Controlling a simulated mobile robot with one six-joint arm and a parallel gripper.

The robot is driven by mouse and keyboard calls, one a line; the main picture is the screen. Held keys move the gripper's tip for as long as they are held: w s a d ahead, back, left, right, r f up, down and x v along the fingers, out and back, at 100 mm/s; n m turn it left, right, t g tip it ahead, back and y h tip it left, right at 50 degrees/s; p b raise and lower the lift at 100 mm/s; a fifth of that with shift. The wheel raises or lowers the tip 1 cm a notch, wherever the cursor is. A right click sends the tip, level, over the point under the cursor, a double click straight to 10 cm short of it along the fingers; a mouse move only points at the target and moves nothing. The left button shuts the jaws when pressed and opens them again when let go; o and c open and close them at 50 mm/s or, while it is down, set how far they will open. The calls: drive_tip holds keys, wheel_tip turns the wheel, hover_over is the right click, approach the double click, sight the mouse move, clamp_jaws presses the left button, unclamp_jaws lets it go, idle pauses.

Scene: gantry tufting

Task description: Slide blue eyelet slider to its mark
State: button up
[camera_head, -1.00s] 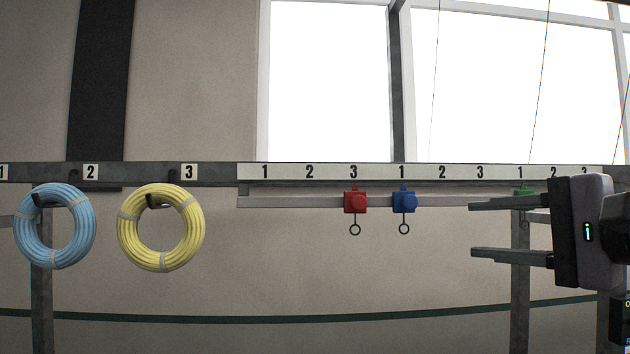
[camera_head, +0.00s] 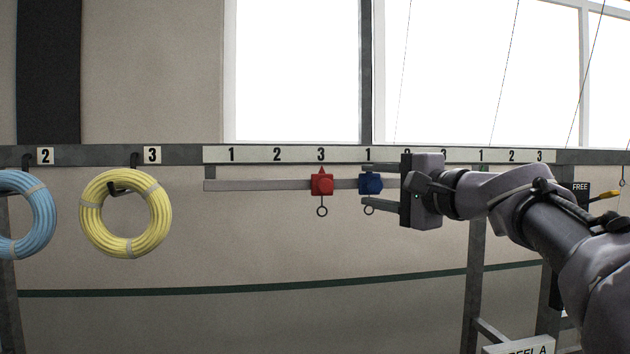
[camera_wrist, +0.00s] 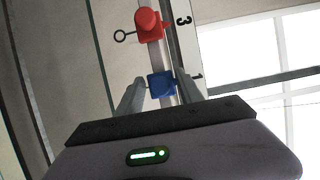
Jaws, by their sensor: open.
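The blue eyelet slider (camera_head: 371,184) sits on the horizontal rail at the mark 1 just right of the red slider. My gripper (camera_head: 368,187) is open, with its two fingers reaching left above and below the blue slider. In the wrist view the blue slider (camera_wrist: 161,85) lies between the two spread fingers (camera_wrist: 160,92). Its eyelet ring hangs near the lower finger in the head view and is partly covered. The number strip (camera_head: 265,155) runs above the rail (camera_head: 255,185); my gripper hides part of the numbers right of the blue slider.
The red slider (camera_head: 321,184) stands close left of the blue one at a mark 3, and also shows in the wrist view (camera_wrist: 149,24). Yellow (camera_head: 126,213) and blue (camera_head: 22,214) hose coils hang at the left.

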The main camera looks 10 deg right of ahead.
drive_tip(key=shift+s, duration=0.1)
clamp_jaws()
idle(1.3)
